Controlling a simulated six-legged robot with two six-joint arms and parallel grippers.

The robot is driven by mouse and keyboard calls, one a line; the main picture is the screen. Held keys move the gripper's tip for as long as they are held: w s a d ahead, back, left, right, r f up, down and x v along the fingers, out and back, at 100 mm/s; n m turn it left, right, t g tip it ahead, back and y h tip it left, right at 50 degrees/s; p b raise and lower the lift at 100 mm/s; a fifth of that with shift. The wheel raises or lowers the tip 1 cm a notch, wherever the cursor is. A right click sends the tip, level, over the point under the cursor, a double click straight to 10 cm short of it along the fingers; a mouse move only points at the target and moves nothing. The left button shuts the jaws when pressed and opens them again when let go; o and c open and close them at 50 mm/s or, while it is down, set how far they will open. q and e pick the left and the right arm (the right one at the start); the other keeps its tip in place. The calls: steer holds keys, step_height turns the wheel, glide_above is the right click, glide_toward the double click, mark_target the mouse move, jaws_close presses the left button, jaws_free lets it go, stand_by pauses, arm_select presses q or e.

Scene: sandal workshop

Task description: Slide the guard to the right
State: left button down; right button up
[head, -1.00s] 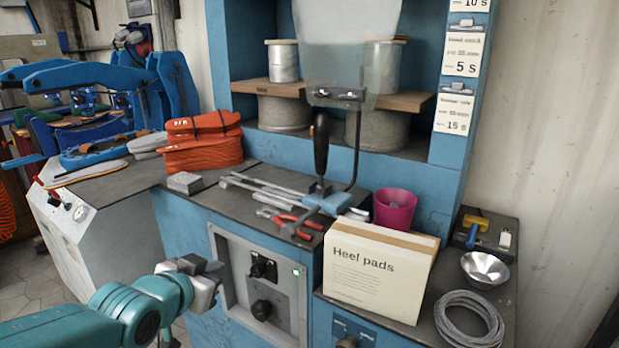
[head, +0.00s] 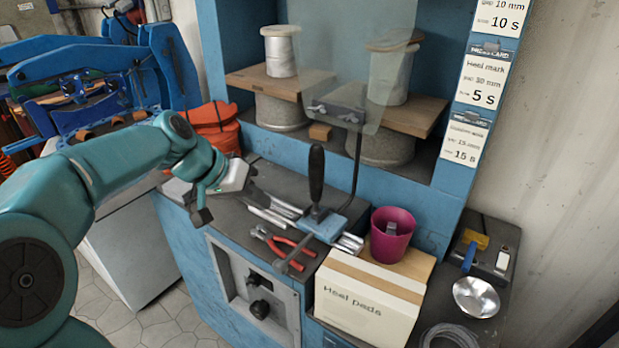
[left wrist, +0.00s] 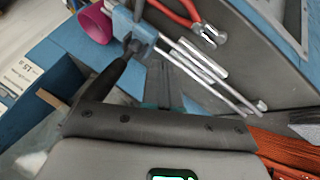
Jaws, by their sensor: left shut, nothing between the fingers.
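The guard is a clear, see-through panel (head: 362,60) hanging in front of the shelf in the head view. It is clamped at its lower edge to a bent dark rod (head: 357,165). A black-handled lever (head: 316,175) stands on the blue base (head: 325,224) beside the rod; the lever handle also shows in the left wrist view (left wrist: 106,80). My left gripper (head: 245,180) is over the left part of the bench, left of the lever and apart from the guard. Its fingers (left wrist: 165,90) are shut and empty. My right gripper is out of view.
Metal bars (head: 272,208) and red-handled pliers (head: 284,247) lie by the lever. A magenta cup (head: 391,238) and the heel pads box (head: 362,305) stand right of them. Wire spools (head: 283,52) sit on the shelf behind. Orange material (head: 216,128) is behind my left arm.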

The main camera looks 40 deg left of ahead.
arm_select(q)
step_height(320, 180, up, 3)
steer(key=a+p, duration=0.2)
steer(key=p, duration=0.1)
glide_toward(310, 214)
steer(key=shift+n, duration=0.4)
steer(key=f, duration=0.1)
steer(key=a+f, duration=0.2)
steer(key=shift+w+a+f, duration=0.2)
steer(key=shift+w+f, duration=0.15)
steer(key=shift+w, duration=0.05)
steer(key=w+d, duration=0.2)
steer(key=shift+d+p, duration=0.35)
steer(key=shift+w+d, duration=0.1)
steer(key=shift+d, duration=0.2)
steer(key=shift+w+f, duration=0.2)
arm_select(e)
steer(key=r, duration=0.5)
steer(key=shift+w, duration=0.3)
arm_select(q)
steer(key=shift+d, duration=0.15)
